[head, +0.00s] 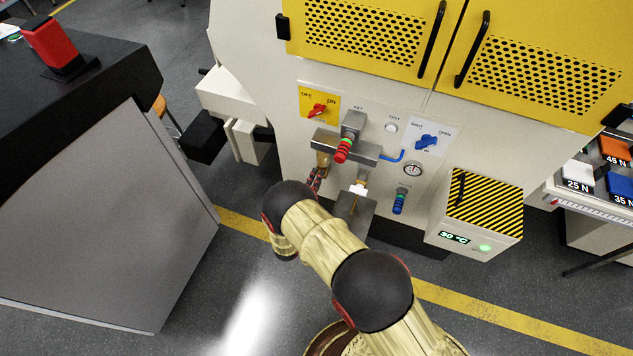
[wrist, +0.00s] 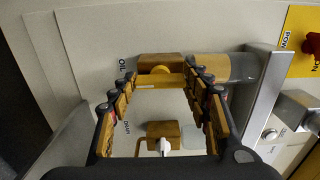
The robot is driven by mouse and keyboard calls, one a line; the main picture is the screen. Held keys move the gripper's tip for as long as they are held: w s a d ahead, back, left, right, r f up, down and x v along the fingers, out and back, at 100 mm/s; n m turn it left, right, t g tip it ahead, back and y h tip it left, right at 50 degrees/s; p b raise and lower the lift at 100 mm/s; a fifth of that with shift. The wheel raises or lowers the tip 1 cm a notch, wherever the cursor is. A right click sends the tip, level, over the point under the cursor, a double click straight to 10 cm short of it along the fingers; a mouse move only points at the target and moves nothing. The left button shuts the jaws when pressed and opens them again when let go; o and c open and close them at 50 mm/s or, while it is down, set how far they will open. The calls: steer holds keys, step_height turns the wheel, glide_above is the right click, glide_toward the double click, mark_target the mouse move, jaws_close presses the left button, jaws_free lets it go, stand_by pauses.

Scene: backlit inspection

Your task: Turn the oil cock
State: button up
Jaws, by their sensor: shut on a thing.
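The oil cock shows in the wrist view as a brown block (wrist: 160,62) with a yellow handle (wrist: 160,81), beside the label "OIL" on the pale panel. My gripper (wrist: 162,82) is shut across the yellow handle, with one fingertip at each end of it. The handle lies crosswise between the fingers. In the head view my gripper (head: 315,181) is partly hidden by my own arm, just below the cock's brownish body (head: 322,160). The handle itself cannot be made out there.
A second cock with a white handle (wrist: 165,147) sits near the "DRAIN" label. A striped box (head: 487,205) stands right.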

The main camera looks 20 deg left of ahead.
steer(key=shift+a, duration=0.1)
stand_by(0.3)
steer(key=o, duration=1.2)
steer(key=shift+c, duration=0.2)
steer(key=s, duration=1.2)
steer(key=shift+a, duration=0.4)
